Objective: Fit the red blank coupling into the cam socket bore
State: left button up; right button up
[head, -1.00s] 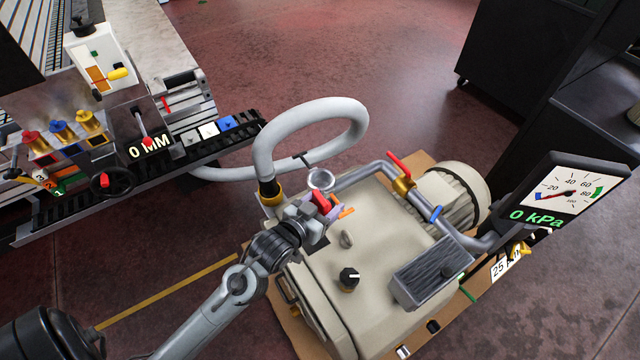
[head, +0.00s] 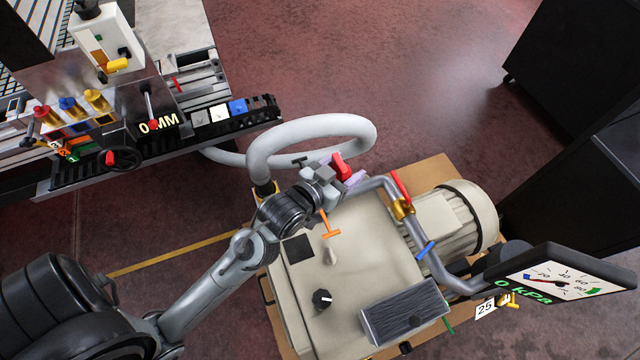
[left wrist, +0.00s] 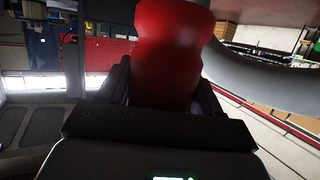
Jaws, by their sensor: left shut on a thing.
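My left gripper (head: 328,180) is shut on the red blank coupling (head: 342,168) above the far-left corner of the beige pump. In the left wrist view the red coupling (left wrist: 168,45) stands up between the fingers (left wrist: 160,92) and fills the upper middle. In the head view a small black lever (head: 300,162) shows just left of the gripper. The ring-shaped opening, likely the cam socket bore, is hidden behind the gripper. I cannot tell whether the coupling touches it. My right gripper is not in view.
A thick grey hose (head: 310,132) loops close behind the gripper. A pipe with a red-handled valve (head: 402,190) runs to its right. An orange T-shaped piece (head: 330,228) is below the gripper. The gauge (head: 560,282) reads 0 kPa. A machine with colored knobs stands at upper left.

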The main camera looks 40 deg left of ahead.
pick_arm(q)
jog(key=shift+m+h, duration=0.3)
jog(key=shift+h, duration=0.1)
jog(key=a+f+b, duration=0.2)
jog(key=f+b, duration=0.2)
jog(key=f, duration=0.1)
jog(key=a+f+b, duration=0.3)
jog(key=f, duration=0.3)
jog(key=a+f+b, duration=0.3)
jog(key=f+b, duration=0.1)
jog(key=f, duration=0.2)
jog(key=shift+w+b, duration=0.25)
jog(key=shift+b, duration=0.05)
jog(key=shift+f, duration=0.25)
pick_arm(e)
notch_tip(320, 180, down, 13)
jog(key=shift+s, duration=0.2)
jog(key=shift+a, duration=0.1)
pick_arm(q)
jog(key=shift+f, duration=0.1)
